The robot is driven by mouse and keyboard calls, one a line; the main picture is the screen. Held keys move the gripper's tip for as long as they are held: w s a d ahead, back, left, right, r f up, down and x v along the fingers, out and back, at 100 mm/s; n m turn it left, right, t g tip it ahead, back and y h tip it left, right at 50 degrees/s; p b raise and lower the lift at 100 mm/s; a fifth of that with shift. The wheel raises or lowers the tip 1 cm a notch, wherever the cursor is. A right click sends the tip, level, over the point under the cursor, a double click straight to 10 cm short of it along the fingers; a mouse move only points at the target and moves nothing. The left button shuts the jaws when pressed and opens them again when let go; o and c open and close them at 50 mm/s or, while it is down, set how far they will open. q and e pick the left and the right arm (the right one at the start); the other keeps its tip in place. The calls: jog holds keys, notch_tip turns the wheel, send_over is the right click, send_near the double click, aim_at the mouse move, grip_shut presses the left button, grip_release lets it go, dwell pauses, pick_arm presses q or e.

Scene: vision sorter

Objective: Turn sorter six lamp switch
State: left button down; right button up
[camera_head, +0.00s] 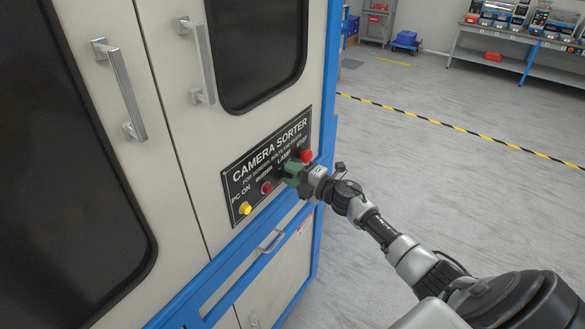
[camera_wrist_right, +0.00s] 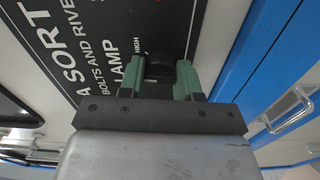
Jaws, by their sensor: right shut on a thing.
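The camera sorter panel (camera_head: 240,180) is a black plate with white lettering on the machine's front. It carries a yellow PC ON button (camera_head: 245,208), a red buzzer button (camera_head: 266,187) and a red stop button (camera_head: 306,156). The black lamp switch (camera_wrist_right: 160,66) shows in the right wrist view, with LAMP and HIGH lettering beside it. My right gripper (camera_wrist_right: 172,75) has its green fingers on both sides of the switch, shut on it. In the head view the right gripper (camera_head: 290,172) hides the switch. My left gripper is not in view.
Metal door handles (camera_head: 120,88) stick out on the cabinet's upper doors. A small handle (camera_head: 270,241) sits below the panel, near the blue frame (camera_head: 240,245). Open grey floor (camera_head: 440,170) with yellow-black tape lies to the right, and a workbench (camera_head: 510,55) stands far back.

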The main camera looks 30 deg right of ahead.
jog(key=shift+m+p, duration=1.8)
jog(key=shift+m, duration=2.1)
jog(key=o, duration=0.9)
jog(key=shift+b+v, duration=1.2)
jog(key=shift+v, duration=4.2)
jog(key=shift+f, duration=0.1)
